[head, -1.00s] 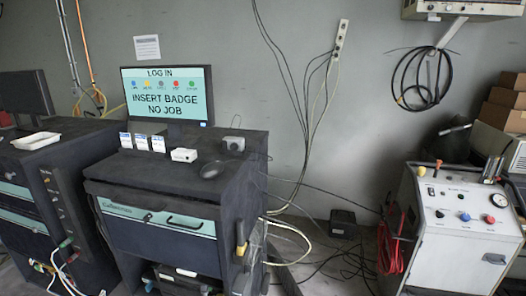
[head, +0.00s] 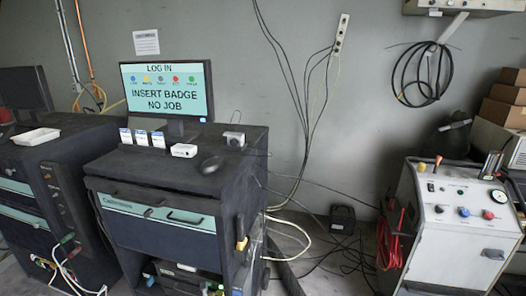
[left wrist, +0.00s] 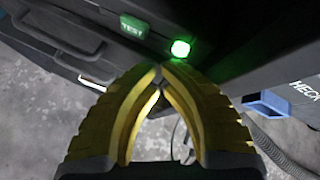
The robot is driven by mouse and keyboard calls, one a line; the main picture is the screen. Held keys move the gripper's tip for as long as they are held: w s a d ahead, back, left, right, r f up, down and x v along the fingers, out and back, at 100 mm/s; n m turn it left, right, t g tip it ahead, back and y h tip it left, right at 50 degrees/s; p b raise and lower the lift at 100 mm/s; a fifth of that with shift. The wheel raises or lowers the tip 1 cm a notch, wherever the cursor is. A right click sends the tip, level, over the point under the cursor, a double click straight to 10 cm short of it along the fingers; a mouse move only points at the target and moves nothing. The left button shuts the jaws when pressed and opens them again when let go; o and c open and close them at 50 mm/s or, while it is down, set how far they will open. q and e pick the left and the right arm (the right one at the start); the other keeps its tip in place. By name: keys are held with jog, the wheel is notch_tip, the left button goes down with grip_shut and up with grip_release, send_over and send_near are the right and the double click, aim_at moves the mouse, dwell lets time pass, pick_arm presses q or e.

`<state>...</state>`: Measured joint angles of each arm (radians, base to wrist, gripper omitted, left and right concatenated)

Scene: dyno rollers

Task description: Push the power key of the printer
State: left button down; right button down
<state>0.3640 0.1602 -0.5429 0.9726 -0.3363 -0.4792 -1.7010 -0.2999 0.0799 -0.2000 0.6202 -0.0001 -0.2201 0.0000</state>
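A dark device, which looks like the printer (head: 175,279), sits on the low shelf of the middle black cabinet in the head view, partly cut off by the frame. In the left wrist view a dark case (left wrist: 75,45) carries a green TEST label (left wrist: 132,26) and a glowing green button (left wrist: 180,48). I cannot tell for certain that this button is the power key. My left gripper (left wrist: 159,72) has yellow ribbed fingers with tips together, just below the button in the picture and holding nothing visible. Contact is unclear. My right gripper is not in view.
The middle cabinet (head: 160,225) bears a monitor (head: 167,91) reading "INSERT BADGE NO JOB" and small boxes. Another cabinet stands left. A white control cart (head: 455,245) stands right. Loose cables (head: 350,262) lie on the floor between. In the wrist view a blue part (left wrist: 268,103) is at right.

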pick_arm(q)
jog(key=s+a, duration=0.1)
jog(key=s, duration=0.4)
jog(key=shift+s+a, duration=0.3)
jog(key=shift+s, duration=0.1)
dwell(0.3)
jog(key=s+a+f+n+g, duration=0.2)
jog(key=s+a+f+n, duration=0.1)
jog(key=s+f+n, duration=0.85)
jog(key=s+a+f+n+g, duration=0.3)
jog(key=s+f+n, duration=0.8)
jog(key=s, duration=0.2)
jog(key=s+f+n+g, duration=0.1)
jog(key=s+f+n, duration=0.1)
jog(key=s, duration=1)
jog(key=s+f+n+g, duration=0.1)
jog(key=s+f, duration=0.3)
jog(key=s, duration=0.8)
jog(key=s+d+f+n+g, duration=0.1)
jog(key=s+f+n+g, duration=0.1)
jog(key=s, duration=1)
jog(key=shift+s+f+n+g, duration=0.2)
jog(key=shift+f+n+g, duration=0.15)
jog(key=shift+f, duration=0.45)
